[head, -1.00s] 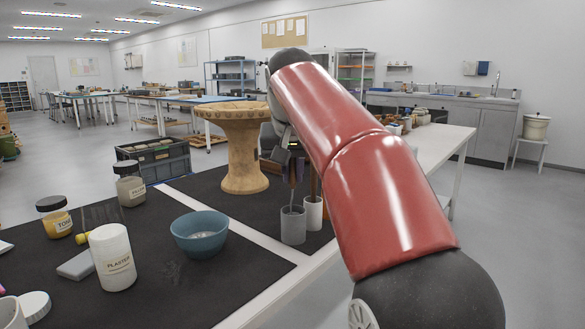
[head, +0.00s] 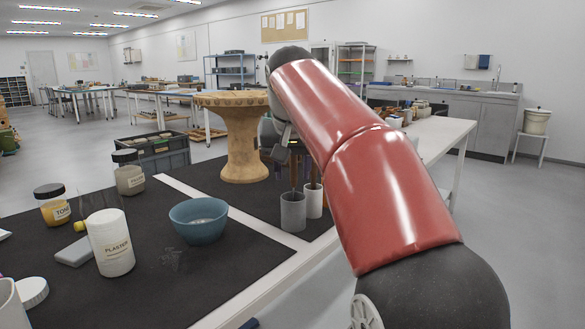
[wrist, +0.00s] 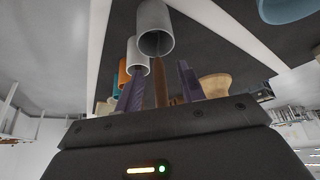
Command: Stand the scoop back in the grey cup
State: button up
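The grey cup (head: 292,214) stands upright on the dark mat, below my gripper. In the wrist view the grey cup (wrist: 154,22) shows upside down with its mouth toward me. The scoop (wrist: 159,78) has its thin end inside the cup's mouth; its brown handle stands up between my fingers. My gripper (wrist: 162,72) has its two purple fingers apart, one on each side of the handle, with gaps showing. In the head view my gripper (head: 292,165) is partly hidden by my red arm. The scoop's lower end is hidden in the cup.
A white cup (head: 313,203) with a tool in it stands close beside the grey cup. A dark crate (head: 160,158) stands behind.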

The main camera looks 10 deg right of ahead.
jog(key=shift+r, duration=0.1)
jog(key=d+p+v, duration=0.1)
jog(key=p+v, duration=0.1)
jog(key=v, duration=0.5)
jog(key=shift+s+a+r, duration=0.2)
jog(key=shift+a+r, duration=0.1)
jog(key=shift+a, duration=0.25)
jog(key=s+d+f+n+y+p, duration=0.1)
jog(key=s+f+n, duration=0.1)
jog(key=s+f, duration=2.2)
notch_tip(320, 180, down, 4)
jog(key=shift+s+d+r, duration=0.15)
jog(key=shift+s, duration=0.05)
